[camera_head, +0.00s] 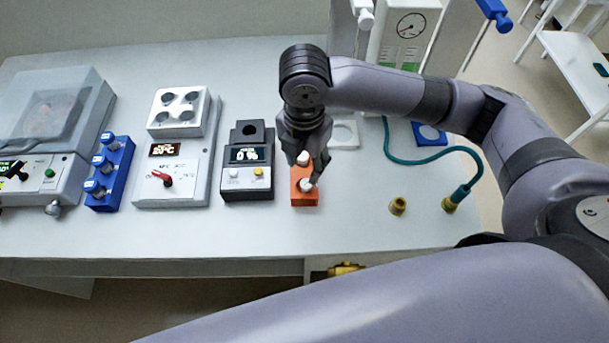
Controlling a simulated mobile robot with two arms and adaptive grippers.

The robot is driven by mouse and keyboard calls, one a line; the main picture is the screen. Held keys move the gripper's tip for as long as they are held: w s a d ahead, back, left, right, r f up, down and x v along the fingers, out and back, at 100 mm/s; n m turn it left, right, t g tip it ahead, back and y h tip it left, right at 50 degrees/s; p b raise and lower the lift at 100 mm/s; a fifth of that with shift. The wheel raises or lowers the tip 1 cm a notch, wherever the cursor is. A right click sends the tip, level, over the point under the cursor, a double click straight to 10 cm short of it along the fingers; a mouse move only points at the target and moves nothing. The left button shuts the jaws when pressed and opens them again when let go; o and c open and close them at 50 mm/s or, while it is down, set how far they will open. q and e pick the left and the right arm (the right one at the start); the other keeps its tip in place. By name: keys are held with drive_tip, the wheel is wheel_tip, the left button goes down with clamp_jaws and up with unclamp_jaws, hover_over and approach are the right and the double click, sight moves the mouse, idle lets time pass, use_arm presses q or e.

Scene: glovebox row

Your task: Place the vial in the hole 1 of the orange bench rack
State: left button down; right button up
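The orange bench rack (304,201) stands on the bench near its front edge, right of the black meter. A white vial cap (306,186) shows at the front of the rack. Another white-topped piece (302,158) shows at its back, partly behind the fingers. My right gripper (307,176) points down over the rack, with its fingers close around the front cap. I cannot tell whether they grip it or stand apart from it. The fingers hide much of the rack, including its holes. My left gripper is not in view.
Left of the rack are the black meter (248,185), a grey heater device (181,184), a blue rack with vials (113,181) and a lidded machine (50,120). Right are brass fittings (398,206), a teal hose (425,160) and a blue pad (429,133). The front right bench is mostly clear.

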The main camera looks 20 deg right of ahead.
sight(304, 181)
wheel_tip(304, 181, up, 5)
drive_tip(key=shift+r, duration=0.15)
idle(0.6)
